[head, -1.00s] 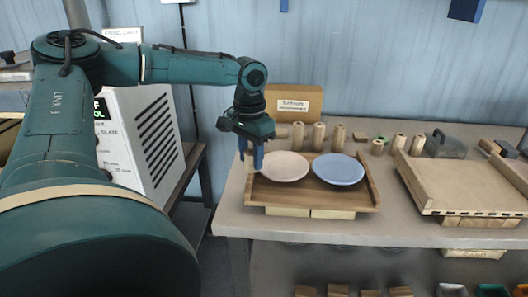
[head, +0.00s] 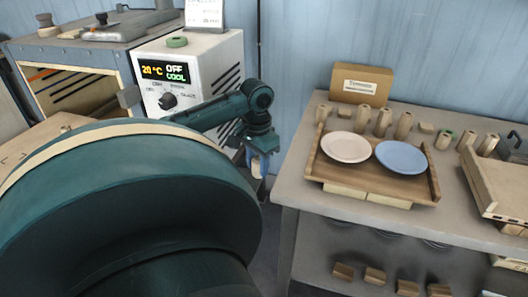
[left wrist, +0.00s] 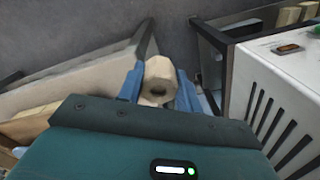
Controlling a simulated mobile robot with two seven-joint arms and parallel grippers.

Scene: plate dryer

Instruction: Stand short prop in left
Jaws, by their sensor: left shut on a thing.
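My left gripper (head: 258,163) is shut on a pale wooden prop (head: 257,170), held in the air in the gap between the table and the white control cabinet. In the left wrist view the prop (left wrist: 159,78) is a faceted post with a dark hole in its end, between the blue fingers (left wrist: 160,88). Several similar posts (head: 362,117) of differing heights stand at the back of the table. The dryer chamber (head: 72,85) is open at the front, at the upper left. My right gripper is not in view.
The table (head: 292,185) carries a wooden tray (head: 335,177) with a pink plate (head: 346,147) and a blue plate (head: 402,157). A cardboard box (head: 361,84) stands behind. The control cabinet (head: 205,62) shows "OFF COOL".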

